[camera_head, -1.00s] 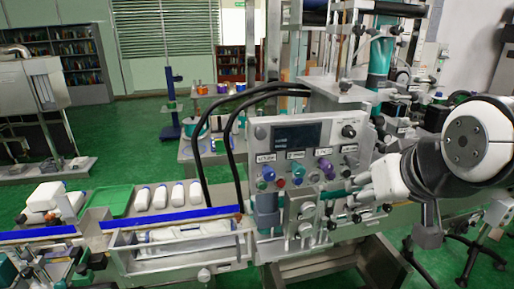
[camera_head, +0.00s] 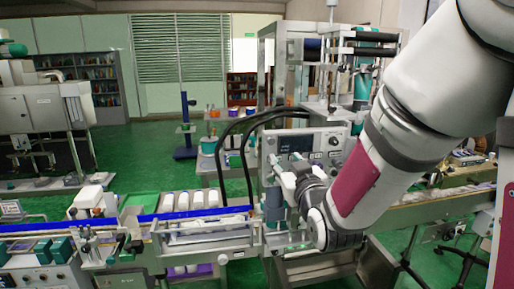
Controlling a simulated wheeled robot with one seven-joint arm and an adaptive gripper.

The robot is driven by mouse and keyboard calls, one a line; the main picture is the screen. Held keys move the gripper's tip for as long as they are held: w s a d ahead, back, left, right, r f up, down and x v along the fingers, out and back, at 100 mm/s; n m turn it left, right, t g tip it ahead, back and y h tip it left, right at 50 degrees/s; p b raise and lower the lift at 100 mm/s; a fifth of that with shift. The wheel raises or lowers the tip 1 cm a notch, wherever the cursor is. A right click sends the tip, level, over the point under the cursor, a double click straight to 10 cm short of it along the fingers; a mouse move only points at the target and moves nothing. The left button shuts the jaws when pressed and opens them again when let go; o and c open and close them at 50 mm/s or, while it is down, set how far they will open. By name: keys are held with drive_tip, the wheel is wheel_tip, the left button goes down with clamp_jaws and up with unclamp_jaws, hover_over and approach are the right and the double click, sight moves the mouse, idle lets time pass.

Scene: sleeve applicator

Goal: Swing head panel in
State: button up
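The head panel (camera_head: 296,142) is a grey control panel with a dark display and knobs, in the middle of the head view on the sleeve applicator. Two black cables arch into it from the left. My arm reaches in from the upper right, and my gripper (camera_head: 278,176) is in front of the panel's lower part. The gripper and wrist hide most of the lower knobs and buttons. I cannot tell whether the fingers touch the panel, or whether they are open or shut.
A conveyor with a blue rail (camera_head: 195,213) runs left from the machine, with several white bottles (camera_head: 197,199) behind it. A tall metal frame (camera_head: 268,65) stands behind the panel. Green floor (camera_head: 140,172) is free at the back left.

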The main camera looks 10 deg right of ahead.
drive_tip(key=b, duration=0.9)
approach(272, 142)
drive_tip(key=shift+w+p, duration=0.3)
drive_tip(key=shift+w, duration=3.8)
clamp_jaws()
